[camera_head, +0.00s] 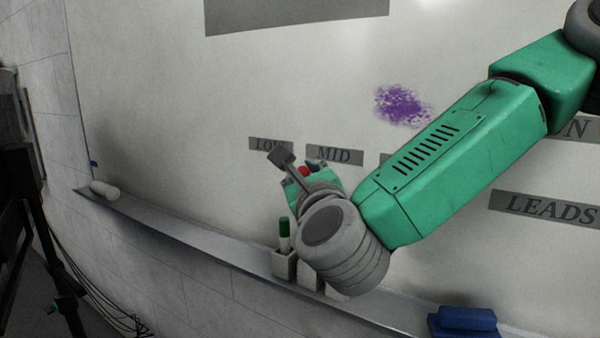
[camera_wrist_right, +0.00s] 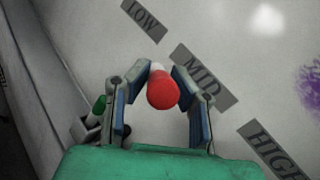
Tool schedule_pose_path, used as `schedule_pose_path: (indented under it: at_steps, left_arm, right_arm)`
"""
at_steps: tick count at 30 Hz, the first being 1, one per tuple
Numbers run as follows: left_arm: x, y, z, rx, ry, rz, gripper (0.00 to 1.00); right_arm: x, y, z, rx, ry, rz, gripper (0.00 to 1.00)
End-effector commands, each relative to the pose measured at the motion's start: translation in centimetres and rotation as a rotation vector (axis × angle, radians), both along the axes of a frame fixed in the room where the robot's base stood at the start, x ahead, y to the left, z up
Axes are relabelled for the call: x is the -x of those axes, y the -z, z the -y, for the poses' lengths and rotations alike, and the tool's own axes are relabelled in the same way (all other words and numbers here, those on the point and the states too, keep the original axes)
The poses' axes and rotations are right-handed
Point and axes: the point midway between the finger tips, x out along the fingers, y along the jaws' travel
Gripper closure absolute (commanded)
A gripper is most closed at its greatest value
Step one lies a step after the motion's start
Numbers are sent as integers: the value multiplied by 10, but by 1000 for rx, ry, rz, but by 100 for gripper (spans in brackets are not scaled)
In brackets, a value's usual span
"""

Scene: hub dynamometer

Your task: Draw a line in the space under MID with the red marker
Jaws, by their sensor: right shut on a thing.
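The red marker (camera_wrist_right: 163,90) is held between the blue-padded fingers of my right gripper (camera_wrist_right: 160,95), its red end toward the wrist camera. In the head view a bit of the red marker (camera_head: 304,171) shows at my right gripper (camera_head: 312,172), just below the MID label (camera_head: 334,155). In the wrist view the marker points at the whiteboard near the MID label (camera_wrist_right: 204,77). The marker's tip is hidden, so I cannot tell whether it touches the board. The whiteboard (camera_head: 170,110) shows no line under MID that I can see. My left gripper is out of view.
A green-capped marker (camera_head: 284,235) stands in a white holder (camera_head: 284,265) on the ledge below. A blue eraser (camera_head: 467,318) lies on the ledge at right and a white cylinder (camera_head: 104,190) at left.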

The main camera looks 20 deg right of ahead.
Motion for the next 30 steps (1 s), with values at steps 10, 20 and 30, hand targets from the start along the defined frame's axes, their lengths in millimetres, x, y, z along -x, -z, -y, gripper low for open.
schedule_pose_path:
  at_steps: [10,20,30]
  left_arm:
    - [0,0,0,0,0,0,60]
    - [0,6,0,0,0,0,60]
    - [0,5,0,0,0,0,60]
  right_arm:
    - [0,0,0,0,0,0,100]
    - [1,-2,0,-1,-1,1,100]
    - [1,-2,1,-1,0,0,100]
